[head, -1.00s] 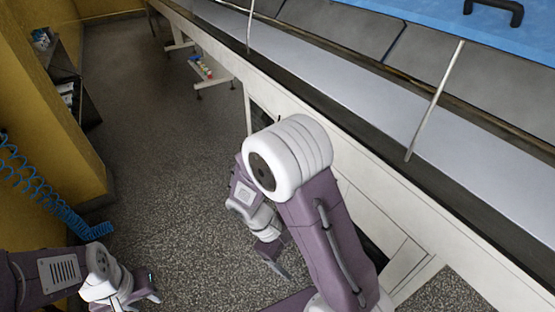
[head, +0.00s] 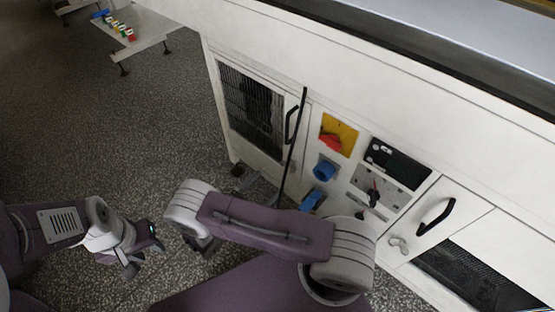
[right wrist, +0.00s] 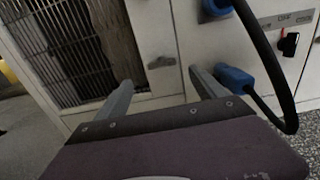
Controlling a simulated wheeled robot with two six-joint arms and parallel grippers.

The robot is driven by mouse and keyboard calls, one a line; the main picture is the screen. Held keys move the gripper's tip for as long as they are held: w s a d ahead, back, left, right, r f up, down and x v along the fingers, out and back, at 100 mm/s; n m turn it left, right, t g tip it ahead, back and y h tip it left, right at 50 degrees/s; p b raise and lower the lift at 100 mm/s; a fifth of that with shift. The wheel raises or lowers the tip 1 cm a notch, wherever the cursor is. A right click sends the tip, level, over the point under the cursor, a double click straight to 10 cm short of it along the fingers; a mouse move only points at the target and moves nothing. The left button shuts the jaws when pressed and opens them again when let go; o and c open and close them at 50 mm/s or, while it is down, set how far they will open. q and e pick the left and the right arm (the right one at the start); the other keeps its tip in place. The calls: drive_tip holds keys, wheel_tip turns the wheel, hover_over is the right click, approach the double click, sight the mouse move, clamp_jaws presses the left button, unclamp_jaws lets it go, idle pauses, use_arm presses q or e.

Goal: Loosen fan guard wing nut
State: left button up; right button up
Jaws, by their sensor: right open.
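In the head view a cabinet front carries a barred fan guard (head: 250,110), with a dark fan partly visible behind it. It also fills the left of the right wrist view (right wrist: 75,50). A small grey fitting (right wrist: 162,62) sits on the panel beside the guard; it may be the wing nut, but its shape is unclear. My right gripper (right wrist: 160,78) is open and empty, its two fingers apart and pointing at the panel just below that fitting. My right arm hides most of it in the head view. My left gripper (head: 143,263) hangs low over the floor, away from the cabinet; its jaws are unclear.
Right of the guard are a red-and-yellow switch (head: 337,137), a blue socket (head: 325,168) and a blue plug (right wrist: 235,79) on a black cable (right wrist: 268,65). A black door handle (head: 436,216) is further right.

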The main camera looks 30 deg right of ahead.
sight(286, 168)
drive_tip(key=b+x, duration=0.2)
drive_tip(key=x, duration=0.6)
drive_tip(key=shift+s+d+b, duration=0.15)
drive_tip(key=shift+b, duration=0.25)
drive_tip(key=shift+d+r, duration=0.1)
drive_tip(key=shift+d, duration=0.3)
drive_tip(key=c, duration=1.4)
